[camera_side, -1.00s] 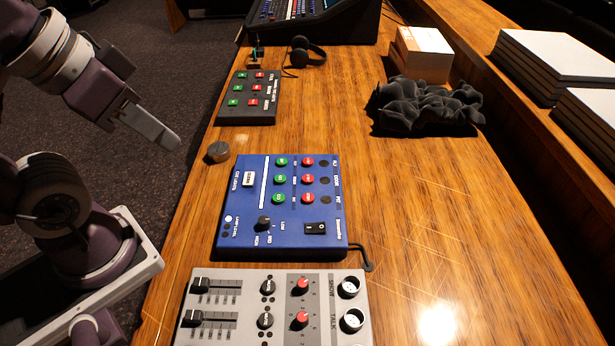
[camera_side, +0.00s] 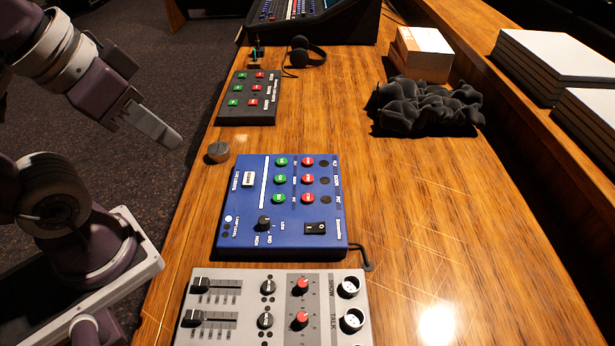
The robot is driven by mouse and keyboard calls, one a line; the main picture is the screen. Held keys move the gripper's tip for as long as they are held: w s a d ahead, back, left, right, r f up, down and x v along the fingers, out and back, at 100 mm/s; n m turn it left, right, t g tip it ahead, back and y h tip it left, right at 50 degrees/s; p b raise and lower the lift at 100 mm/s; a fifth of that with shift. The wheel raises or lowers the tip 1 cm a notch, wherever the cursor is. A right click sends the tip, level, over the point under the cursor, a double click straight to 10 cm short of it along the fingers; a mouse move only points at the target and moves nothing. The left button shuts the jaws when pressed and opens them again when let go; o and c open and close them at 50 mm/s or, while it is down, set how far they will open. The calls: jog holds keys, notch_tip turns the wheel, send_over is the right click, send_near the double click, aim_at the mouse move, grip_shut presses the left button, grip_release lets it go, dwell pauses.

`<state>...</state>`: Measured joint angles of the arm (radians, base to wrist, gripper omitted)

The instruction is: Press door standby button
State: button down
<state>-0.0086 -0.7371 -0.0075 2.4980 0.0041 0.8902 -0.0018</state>
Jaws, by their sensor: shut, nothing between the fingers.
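A blue cue panel (camera_side: 240,215) lies on the wooden desk. It has a column of red buttons and a column of green buttons, with small row labels at its right side. The middle row seems to be labelled DOOR, with a red button (camera_side: 307,180) and a green button (camera_side: 280,179). The lettering between the buttons is too small to read surely. My gripper (camera_side: 172,139) is shut and empty. It hangs to the upper left of the blue panel, off the desk's left edge in the picture, apart from every button.
A small grey knob (camera_side: 218,152) stands on the desk between my gripper and the blue panel. A black button panel (camera_side: 246,112) lies behind, a grey fader box (camera_side: 250,320) in front. Dark crumpled foam (camera_side: 425,105) and headphones (camera_side: 308,52) lie farther back.

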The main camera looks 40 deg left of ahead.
jog(key=w+a+f+g+y, duration=0.1)
jog(key=w+a+f+y, duration=0.2)
jog(key=w, duration=0.6)
jog(key=n+t+h, duration=0.2)
jog(key=t+h, duration=0.1)
jog(key=h, duration=0.5)
send_over(304, 179)
notch_tip(304, 179, down, 13)
jog(key=shift+a+r, duration=0.1)
jog(key=shift+r, duration=0.1)
jog(key=shift+f, duration=0.1)
jog(key=shift+f, duration=4.35)
jog(key=shift+f, duration=0.4)
